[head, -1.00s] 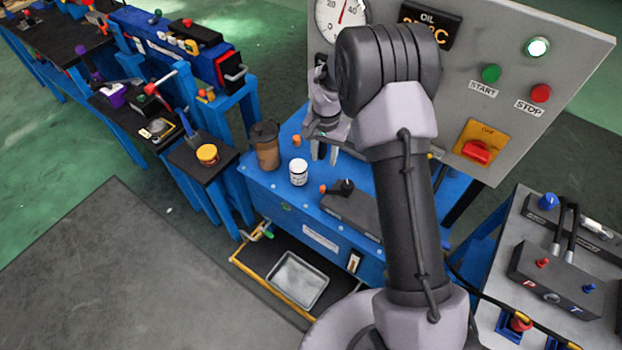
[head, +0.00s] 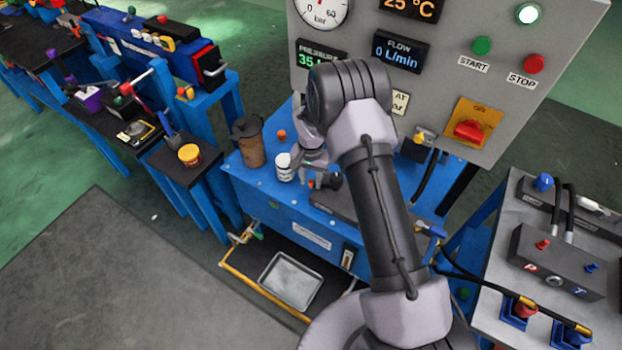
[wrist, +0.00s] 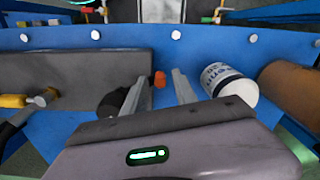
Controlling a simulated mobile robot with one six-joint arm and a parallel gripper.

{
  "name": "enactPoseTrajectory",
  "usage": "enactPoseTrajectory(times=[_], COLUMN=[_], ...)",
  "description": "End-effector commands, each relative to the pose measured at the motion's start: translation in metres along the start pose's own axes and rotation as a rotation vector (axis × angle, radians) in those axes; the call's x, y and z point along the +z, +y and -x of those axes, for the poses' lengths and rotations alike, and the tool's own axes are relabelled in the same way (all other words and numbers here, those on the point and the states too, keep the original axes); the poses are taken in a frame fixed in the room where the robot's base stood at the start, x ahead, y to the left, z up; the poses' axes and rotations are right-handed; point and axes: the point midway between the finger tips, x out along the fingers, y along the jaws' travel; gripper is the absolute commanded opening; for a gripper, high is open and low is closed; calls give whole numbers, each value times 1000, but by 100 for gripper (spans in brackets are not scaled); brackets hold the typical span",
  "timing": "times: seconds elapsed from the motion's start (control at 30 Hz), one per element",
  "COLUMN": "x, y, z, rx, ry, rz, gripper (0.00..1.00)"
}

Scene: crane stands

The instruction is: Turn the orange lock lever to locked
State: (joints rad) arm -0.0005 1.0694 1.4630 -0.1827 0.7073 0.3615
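The lock lever shows as an orange tip (wrist: 159,78) beside a black knob (wrist: 112,102) in the wrist view. The knob stands at the end of a dark block (wrist: 70,75) on the blue bench. My gripper (wrist: 160,90) is open, with the orange tip in the gap between its two fingers. I cannot tell whether either finger touches it. In the head view my gripper (head: 311,172) is low over the bench beside the white can, and the orange tip (head: 312,184) is partly hidden by it.
A white can (wrist: 228,80) stands close to the right finger, with a brown bottle (wrist: 290,90) beyond it. The control panel (head: 455,75) rises behind the bench. A red switch (head: 469,131) sits on its yellow plate. A grey tray (head: 290,281) lies below the bench.

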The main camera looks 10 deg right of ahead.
Motion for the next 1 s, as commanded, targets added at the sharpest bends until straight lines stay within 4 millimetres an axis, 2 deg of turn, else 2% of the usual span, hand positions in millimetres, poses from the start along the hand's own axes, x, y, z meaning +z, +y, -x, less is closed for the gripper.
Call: enactPoseTrajectory(times=[0.03,0.13,0.17,1.0], x=[0,0,0,0], y=[0,0,0,0], z=[0,0,0,0], rx=[0,0,0,0], ry=[0,0,0,0], rz=[0,0,0,0], gripper=[22,2,0,0])
